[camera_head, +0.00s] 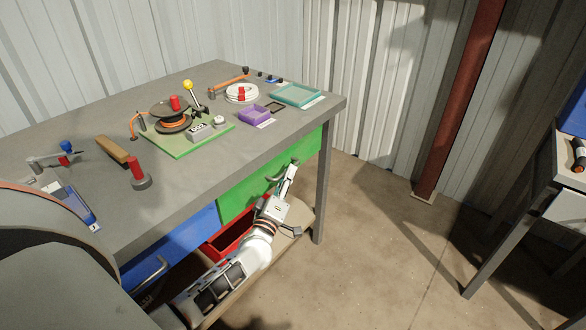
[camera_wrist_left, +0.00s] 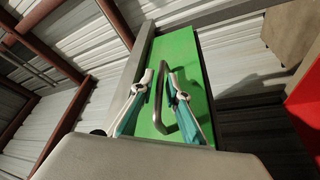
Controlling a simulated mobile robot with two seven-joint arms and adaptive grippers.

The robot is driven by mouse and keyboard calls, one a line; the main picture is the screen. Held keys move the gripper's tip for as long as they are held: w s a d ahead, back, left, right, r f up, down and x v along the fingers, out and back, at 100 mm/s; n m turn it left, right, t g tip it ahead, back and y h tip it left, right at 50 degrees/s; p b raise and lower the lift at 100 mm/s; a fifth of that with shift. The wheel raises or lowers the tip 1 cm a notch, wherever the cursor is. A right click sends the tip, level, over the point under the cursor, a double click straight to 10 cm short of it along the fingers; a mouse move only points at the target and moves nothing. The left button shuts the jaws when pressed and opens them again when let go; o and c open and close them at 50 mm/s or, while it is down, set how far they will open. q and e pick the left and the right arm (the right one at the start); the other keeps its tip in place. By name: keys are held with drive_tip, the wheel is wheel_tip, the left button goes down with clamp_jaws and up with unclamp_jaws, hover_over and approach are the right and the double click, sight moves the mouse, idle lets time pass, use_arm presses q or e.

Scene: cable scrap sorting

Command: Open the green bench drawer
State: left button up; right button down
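The green drawer (camera_head: 239,197) is in the bench front below the tabletop at its right end; its front looks about flush with the blue drawer beside it. Its grey bar handle (camera_wrist_left: 158,100) shows in the left wrist view, standing off the green front (camera_wrist_left: 182,55). My left gripper (camera_head: 290,172) is at the handle in the head view. In the left wrist view its two fingers (camera_wrist_left: 160,82) are apart, one on each side of the handle bar, with gaps showing; I cannot tell whether either touches it. My right gripper is not in view.
A blue drawer (camera_head: 190,237) is left of the green one. A red bin (camera_head: 217,250) sits below on the lower shelf. The bench top (camera_head: 190,182) carries a cable reel, trays and tools. The floor (camera_head: 375,230) right of the bench is clear, up to another table (camera_head: 510,225).

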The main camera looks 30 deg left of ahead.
use_arm(q)
drive_tip(key=shift+x, duration=1.2)
drive_tip(key=shift+w+a, duration=0.1)
drive_tip(key=shift+w, duration=0.5)
clamp_jaws()
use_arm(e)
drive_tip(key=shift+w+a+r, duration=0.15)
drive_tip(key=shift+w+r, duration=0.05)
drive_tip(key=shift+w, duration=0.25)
